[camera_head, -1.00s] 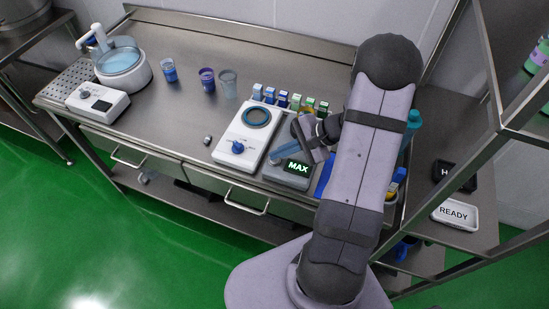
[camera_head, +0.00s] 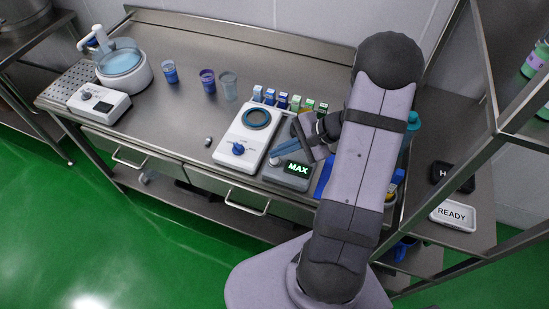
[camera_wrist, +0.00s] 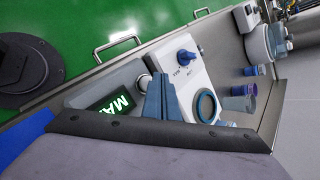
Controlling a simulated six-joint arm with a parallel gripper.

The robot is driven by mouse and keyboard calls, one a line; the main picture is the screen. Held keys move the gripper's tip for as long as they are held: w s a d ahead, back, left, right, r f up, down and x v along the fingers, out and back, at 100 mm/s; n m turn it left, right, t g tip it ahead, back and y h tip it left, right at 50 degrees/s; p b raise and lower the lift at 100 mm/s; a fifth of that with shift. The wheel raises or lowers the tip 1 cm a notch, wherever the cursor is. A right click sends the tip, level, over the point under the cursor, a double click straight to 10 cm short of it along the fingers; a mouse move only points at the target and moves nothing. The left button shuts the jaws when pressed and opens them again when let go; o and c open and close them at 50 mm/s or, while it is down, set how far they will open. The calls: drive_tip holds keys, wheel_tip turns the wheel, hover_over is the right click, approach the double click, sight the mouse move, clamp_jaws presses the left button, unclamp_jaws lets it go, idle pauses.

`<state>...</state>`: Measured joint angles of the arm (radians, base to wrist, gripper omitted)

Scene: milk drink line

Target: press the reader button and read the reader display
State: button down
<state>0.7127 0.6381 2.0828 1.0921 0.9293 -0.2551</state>
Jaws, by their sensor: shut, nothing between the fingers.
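The reader (camera_head: 284,180) is a grey box on the front of the steel bench. Its dark display (camera_head: 297,169) shows MAX in bright letters. In the wrist view, the display (camera_wrist: 110,106) is partly cut off by my own wrist part, with only "MA" readable. A pale round button (camera_wrist: 143,82) shows beside the display in the wrist view, right by my fingertips. My gripper (camera_head: 274,156) has blue fingers that are shut and empty, low over the reader's far left part. The fingers also show in the wrist view (camera_wrist: 158,80). I cannot tell whether they touch the button.
A white device (camera_head: 237,149) with a blue knob and a ring stands just left of the reader. Several small cartons (camera_head: 283,99) stand behind. Cups (camera_head: 208,80) and a water bath (camera_head: 123,65) are further left. A READY sign (camera_head: 452,215) lies at right.

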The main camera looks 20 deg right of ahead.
sight(279, 161)
drive_tip(key=shift+r, duration=0.1)
drive_tip(key=shift+r+p, duration=1.9)
drive_tip(key=shift+r, duration=0.5)
drive_tip(key=s+f+n+g+h, duration=0.35)
drive_tip(key=s+n+g, duration=0.3)
drive_tip(key=s, duration=1.25)
drive_tip(key=w+a+r+n+t+h, duration=0.1)
drive_tip(key=w+a+r+n+h, duration=0.2)
drive_tip(key=a+r+n, duration=0.5)
drive_tip(key=shift+w+a+r+n+h, duration=0.2)
drive_tip(key=shift+w+a+n+h, duration=0.15)
drive_tip(key=shift+n+h, duration=0.25)
